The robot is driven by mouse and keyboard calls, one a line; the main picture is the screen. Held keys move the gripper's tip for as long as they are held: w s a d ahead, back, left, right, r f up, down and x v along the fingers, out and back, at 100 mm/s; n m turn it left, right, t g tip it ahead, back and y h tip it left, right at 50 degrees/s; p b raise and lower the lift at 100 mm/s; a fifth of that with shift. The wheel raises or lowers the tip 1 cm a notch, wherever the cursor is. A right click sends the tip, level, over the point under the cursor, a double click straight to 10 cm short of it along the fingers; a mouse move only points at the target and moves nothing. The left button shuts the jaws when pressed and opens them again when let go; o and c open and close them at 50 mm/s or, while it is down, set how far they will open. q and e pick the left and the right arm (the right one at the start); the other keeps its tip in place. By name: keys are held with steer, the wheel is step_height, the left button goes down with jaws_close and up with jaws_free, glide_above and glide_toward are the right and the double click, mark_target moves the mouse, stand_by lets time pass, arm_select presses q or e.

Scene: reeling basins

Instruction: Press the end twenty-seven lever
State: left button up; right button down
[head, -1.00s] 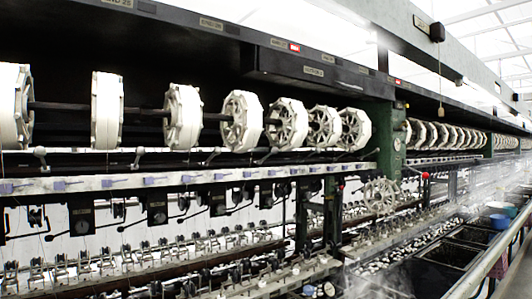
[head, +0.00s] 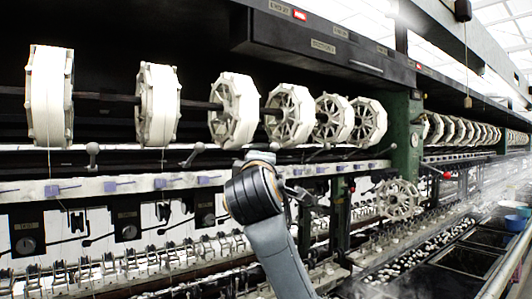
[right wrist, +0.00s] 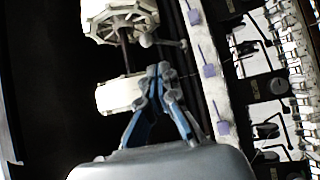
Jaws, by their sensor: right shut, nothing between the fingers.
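Several grey ball-ended levers stick out along the rail under the white reels, such as one at the left (head: 92,150) and one nearer my arm (head: 194,150) in the head view. I cannot tell from the blurred labels which is end twenty-seven. My right arm rises in front of the rail, and its gripper is largely hidden behind the wrist there. In the right wrist view my right gripper (right wrist: 160,72) is shut and empty. Its tips are close to a ball-ended lever (right wrist: 147,41), apparently just short of it. My left gripper is out of view.
White reels (head: 236,110) hang on a dark shaft above the rail. A white rail with purple clips (head: 120,184) runs below. A green post (head: 402,150) and a spoked wheel (head: 396,199) stand to the right. Dark basins (head: 470,258) lie at lower right.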

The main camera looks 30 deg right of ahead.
arm_select(q)
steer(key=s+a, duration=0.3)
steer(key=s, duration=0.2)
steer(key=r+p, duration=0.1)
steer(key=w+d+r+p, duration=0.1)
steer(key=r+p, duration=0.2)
steer(key=p, duration=0.1)
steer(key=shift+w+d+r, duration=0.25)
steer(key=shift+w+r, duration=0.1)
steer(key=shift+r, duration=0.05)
arm_select(e)
steer(key=r+x, duration=0.1)
steer(key=x, duration=0.7)
steer(key=shift+r, duration=0.25)
steer(key=shift+a, duration=0.1)
